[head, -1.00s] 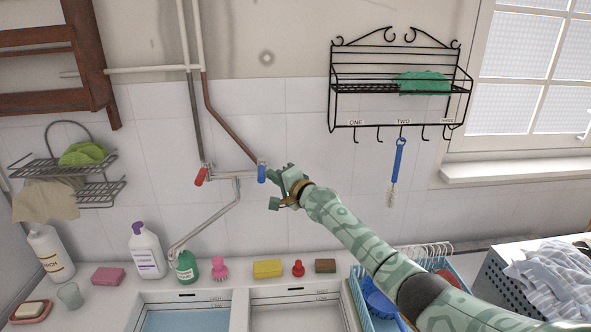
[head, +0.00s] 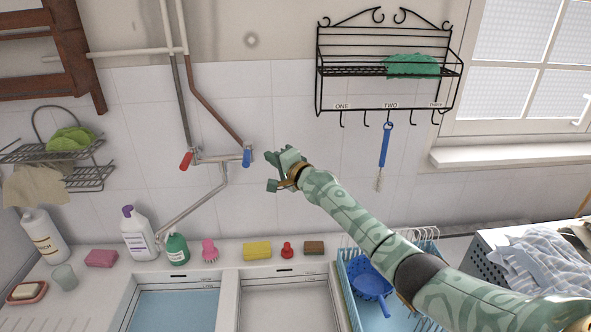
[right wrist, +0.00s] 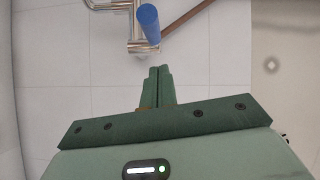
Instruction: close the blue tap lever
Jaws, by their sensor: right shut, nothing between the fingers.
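The blue tap lever (head: 247,157) sits at the right end of the wall-mounted tap (head: 221,172), below a brown pipe. It points roughly downward in the head view. In the right wrist view the blue lever (right wrist: 149,24) is at the top centre, just beyond my fingertips. My right gripper (head: 270,170) is to the right of the lever, with a small gap between them. In the right wrist view the right gripper (right wrist: 159,72) has its fingers together and empty. The red lever (head: 186,161) is at the tap's left end. My left gripper is out of view.
A black wire rack (head: 389,107) with a hanging blue brush (head: 385,147) is on the wall at right. Bottles, sponges and brushes stand along the counter behind the sink (head: 229,297). A blue dish rack (head: 352,297) stands below my right arm.

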